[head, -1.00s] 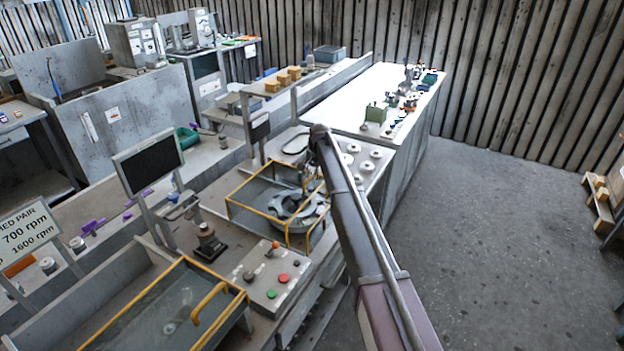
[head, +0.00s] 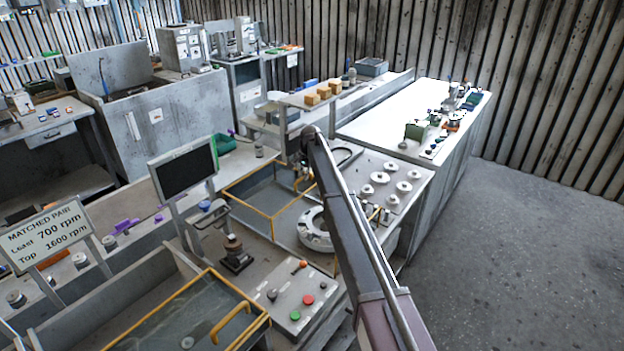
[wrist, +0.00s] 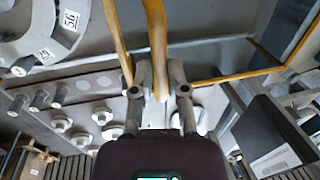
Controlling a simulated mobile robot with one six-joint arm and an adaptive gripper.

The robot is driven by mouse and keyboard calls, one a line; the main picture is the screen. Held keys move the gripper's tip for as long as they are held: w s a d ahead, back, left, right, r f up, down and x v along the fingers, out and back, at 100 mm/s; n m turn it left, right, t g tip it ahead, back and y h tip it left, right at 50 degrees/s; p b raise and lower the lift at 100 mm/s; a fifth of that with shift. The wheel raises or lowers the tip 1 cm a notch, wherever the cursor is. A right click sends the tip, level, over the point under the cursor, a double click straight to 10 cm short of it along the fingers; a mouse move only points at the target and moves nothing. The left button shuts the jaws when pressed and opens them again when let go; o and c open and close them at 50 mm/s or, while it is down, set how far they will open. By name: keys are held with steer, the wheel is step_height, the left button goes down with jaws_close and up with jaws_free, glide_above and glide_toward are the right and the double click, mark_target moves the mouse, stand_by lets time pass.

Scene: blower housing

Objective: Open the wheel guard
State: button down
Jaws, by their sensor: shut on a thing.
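The wheel guard, a clear panel with a yellow frame (head: 249,206), stands raised at the back of its bay in the head view. The round grey wheel (head: 315,229) in front of it is uncovered. In the wrist view a yellow bar (wrist: 157,40) of the guard runs between the fingers of my gripper (wrist: 160,92). My gripper is shut on this bar. The wheel also shows at upper left of the wrist view (wrist: 72,22), with numbered labels. In the head view my arm hides part of the gripper and the wheel's right side.
A second yellow-framed cover with a handle (head: 231,322) lies at lower left. A button box (head: 297,297), a dark monitor (head: 184,171) and a speed sign (head: 46,235) stand nearby. Several round pale parts (head: 380,178) sit on a panel right of my arm. The floor at right is clear.

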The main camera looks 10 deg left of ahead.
steer(key=shift+w+a, duration=0.5)
steer(key=shift+a, duration=0.3)
steer(key=c, duration=0.6)
jaws_free()
steer(key=shift+a, duration=0.1)
steer(key=shift+c, duration=0.2)
steer(key=shift+r, duration=0.1)
